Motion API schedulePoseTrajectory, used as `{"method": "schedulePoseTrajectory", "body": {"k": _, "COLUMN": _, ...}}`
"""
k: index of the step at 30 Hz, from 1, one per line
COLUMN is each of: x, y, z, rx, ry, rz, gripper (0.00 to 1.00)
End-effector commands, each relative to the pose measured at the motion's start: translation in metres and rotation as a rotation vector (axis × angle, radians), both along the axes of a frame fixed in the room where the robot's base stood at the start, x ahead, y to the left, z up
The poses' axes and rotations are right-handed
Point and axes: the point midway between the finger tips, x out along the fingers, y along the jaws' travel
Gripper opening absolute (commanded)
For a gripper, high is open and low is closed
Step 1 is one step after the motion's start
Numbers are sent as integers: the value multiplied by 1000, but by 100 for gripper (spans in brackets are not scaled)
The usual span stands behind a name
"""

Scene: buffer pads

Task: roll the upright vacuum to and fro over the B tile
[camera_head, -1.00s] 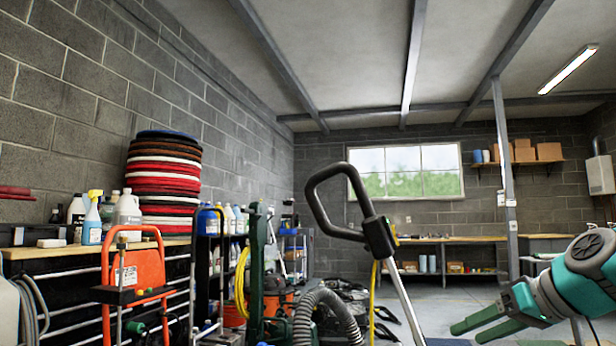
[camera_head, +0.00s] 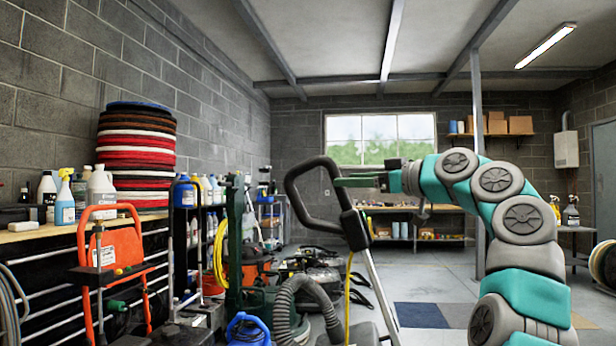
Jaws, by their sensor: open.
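The upright vacuum shows its black loop handle (camera_head: 295,198) and grey tube (camera_head: 381,295); it leans with the handle toward the upper left. Its lower part is cut off by the frame's bottom edge. My gripper (camera_head: 342,182) points left from the right, its green fingers spread one above the other at the right side of the loop's top. I cannot tell if the fingers touch or pass around the handle. A dark blue floor tile (camera_head: 419,316) lies behind the tube; no letter B is readable on any tile.
Floor machines with a grey hose (camera_head: 290,293) crowd the floor left of the vacuum. A grey post (camera_head: 477,115) rises behind my arm. Open floor lies between the vacuum and the back bench.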

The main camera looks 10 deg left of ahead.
Motion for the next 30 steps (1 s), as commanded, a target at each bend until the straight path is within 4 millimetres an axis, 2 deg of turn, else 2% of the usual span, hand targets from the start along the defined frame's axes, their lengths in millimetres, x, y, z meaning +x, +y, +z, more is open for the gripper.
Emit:
{"method": "schedulePoseTrajectory", "body": {"k": 5, "x": 6, "y": 8, "z": 1, "rx": -1, "ry": -1, "rz": 0, "gripper": 62}}
{"method": "schedulePoseTrajectory", "body": {"k": 19, "x": 42, "y": 61, "z": 1, "rx": 0, "ry": 2, "rz": 1, "gripper": 62}}
{"method": "schedulePoseTrajectory", "body": {"k": 28, "x": 44, "y": 64, "z": -1, "rx": 0, "ry": 0, "rz": 0, "gripper": 62}}
{"method": "schedulePoseTrajectory", "body": {"k": 30, "x": 44, "y": 64, "z": -1, "rx": 0, "ry": 0, "rz": 0, "gripper": 54}}
